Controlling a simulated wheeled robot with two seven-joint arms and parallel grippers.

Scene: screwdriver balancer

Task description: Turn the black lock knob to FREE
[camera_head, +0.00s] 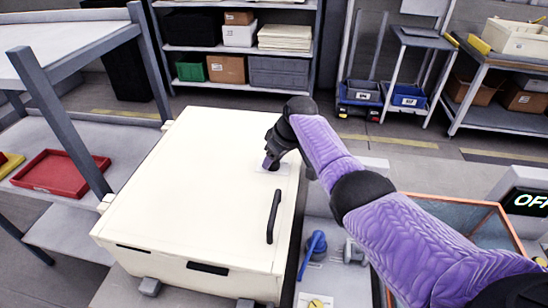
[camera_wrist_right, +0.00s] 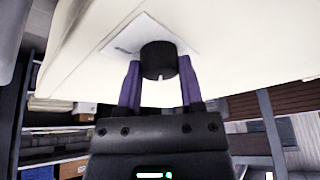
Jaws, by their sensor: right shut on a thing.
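The black lock knob (camera_wrist_right: 159,58) sits on a white label plate (camera_wrist_right: 178,37) on the cream cabinet (camera_wrist_right: 230,60). A small pale mark shows at the knob's lower edge; the plate's lettering is too small to read. My right gripper (camera_wrist_right: 160,88) has its purple fingers on both sides of the knob and is shut on it. In the head view my right gripper (camera_head: 271,162) is at the top right of the cream cabinet (camera_head: 190,170) and hides the knob. My left gripper is not in view.
A dark bar handle (camera_head: 274,216) stands out from the cabinet near my right arm. A blue valve-like part (camera_head: 314,246) lies to the right of the cabinet. A red tray (camera_head: 62,173) is on the left bench.

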